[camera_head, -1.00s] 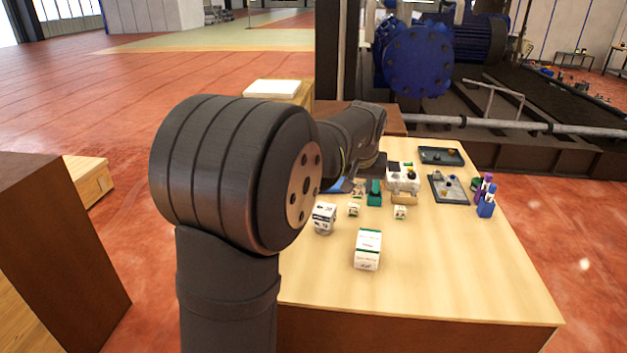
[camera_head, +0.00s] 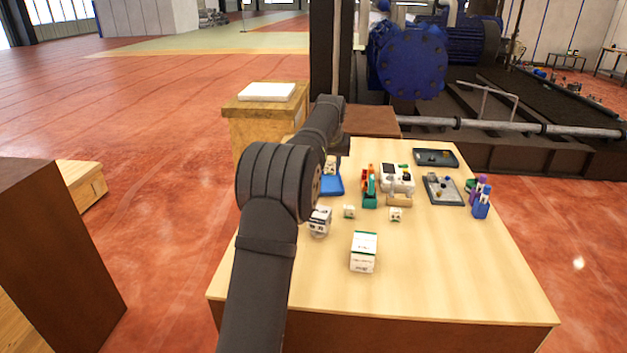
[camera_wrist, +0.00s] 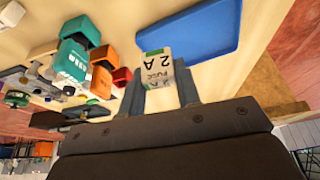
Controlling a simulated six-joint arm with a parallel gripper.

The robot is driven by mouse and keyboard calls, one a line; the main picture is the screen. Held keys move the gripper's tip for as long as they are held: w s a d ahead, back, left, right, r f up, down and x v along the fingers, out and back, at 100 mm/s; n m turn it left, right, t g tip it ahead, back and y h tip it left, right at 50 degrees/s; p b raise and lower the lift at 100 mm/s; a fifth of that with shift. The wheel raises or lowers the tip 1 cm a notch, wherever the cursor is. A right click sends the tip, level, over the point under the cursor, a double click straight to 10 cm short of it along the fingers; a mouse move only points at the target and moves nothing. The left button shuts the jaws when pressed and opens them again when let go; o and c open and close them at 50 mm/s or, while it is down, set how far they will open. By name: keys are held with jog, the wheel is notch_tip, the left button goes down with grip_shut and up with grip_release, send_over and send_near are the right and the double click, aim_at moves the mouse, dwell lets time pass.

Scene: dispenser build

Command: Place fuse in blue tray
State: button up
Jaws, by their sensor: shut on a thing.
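The fuse (camera_wrist: 158,68) is a small white block with a green edge, marked "2 A" and "FUSE" in the wrist view. My gripper (camera_wrist: 160,82) is shut on it, with one finger on each side. The blue tray (camera_wrist: 212,30) lies flat on the table just beyond the fuse in the wrist view. The fuse overlaps the tray's near left edge in that picture; the height between them is hard to judge. In the head view the blue tray (camera_head: 333,187) is at the table's left side, partly hidden by my arm, with my gripper (camera_head: 331,168) over it.
A teal block (camera_head: 370,193) and orange parts stand right of the tray, close to my gripper. White boxes (camera_head: 363,252) stand nearer on the table (camera_head: 450,270). Grey trays (camera_head: 443,189) and a blue holder (camera_head: 481,208) are at the right. The table's front is clear.

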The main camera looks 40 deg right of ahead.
jog(key=shift+w+a+f, duration=0.25)
jog(key=shift+w+f, duration=0.8)
jog(key=shift+f, duration=0.3)
jog(key=shift+w+a+f, duration=0.3)
jog(key=shift+w+f, duration=0.8)
jog(key=shift+f, duration=0.2)
jog(key=shift+w+a+f, duration=0.25)
jog(key=shift+w+f, duration=0.8)
jog(key=shift+f, duration=0.3)
jog(key=shift+f, duration=0.1)
jog(key=shift+f, duration=0.3)
jog(key=o, duration=0.9)
jog(key=shift+o, duration=0.2)
jog(key=shift+r, duration=0.1)
jog(key=shift+r, duration=0.35)
jog(key=v, duration=1.2)
